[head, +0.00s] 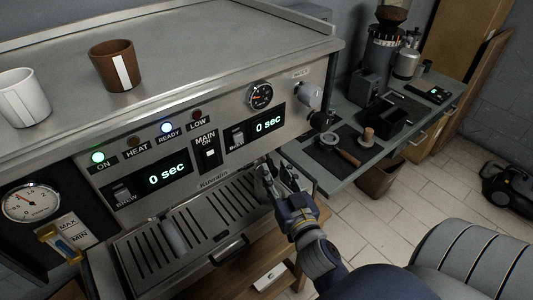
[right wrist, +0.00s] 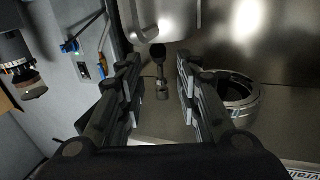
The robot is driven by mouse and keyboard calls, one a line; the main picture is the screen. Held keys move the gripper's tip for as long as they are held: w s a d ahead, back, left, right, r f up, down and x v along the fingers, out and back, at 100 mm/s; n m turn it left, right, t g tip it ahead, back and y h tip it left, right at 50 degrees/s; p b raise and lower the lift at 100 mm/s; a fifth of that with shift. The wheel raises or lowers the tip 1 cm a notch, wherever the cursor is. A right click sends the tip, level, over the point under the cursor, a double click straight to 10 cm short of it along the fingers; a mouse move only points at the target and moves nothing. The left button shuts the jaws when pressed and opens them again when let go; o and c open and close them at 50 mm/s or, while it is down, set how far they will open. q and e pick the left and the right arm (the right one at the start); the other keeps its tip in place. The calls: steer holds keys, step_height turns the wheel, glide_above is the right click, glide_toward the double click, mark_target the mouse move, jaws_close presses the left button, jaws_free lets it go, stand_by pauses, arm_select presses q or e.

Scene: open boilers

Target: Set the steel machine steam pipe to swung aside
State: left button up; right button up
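The steel machine (head: 225,175) is a large espresso machine filling the left and middle of the head view. My right gripper (head: 272,180) is below its front right part, past the right end of the drip tray. In the right wrist view my right gripper (right wrist: 158,62) is open, its two fingers apart. A short pipe with a black upper part and a metal tip, seemingly the steam pipe (right wrist: 162,88), shows between the fingers, with visible gaps on both sides. In the head view I cannot make the pipe out clearly behind the gripper. My left gripper is not in view.
A drip tray (head: 205,215) lies under the machine front. A round metal ring part (right wrist: 240,95) is right of the fingers. A white cup (head: 24,98) and a brown cup (head: 116,66) stand on top. A side counter (head: 285,152) holds a grinder (head: 381,55) and a portafilter (head: 335,146).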

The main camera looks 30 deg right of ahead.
mark_target(269, 159)
steer(key=p+x, duration=0.1)
steer(key=x, duration=0.4)
steer(key=shift+w+r, duration=0.1)
steer(key=shift+w, duration=0.15)
steer(key=shift+p+x, duration=0.3)
steer(key=shift+x, duration=0.55)
jaws_close()
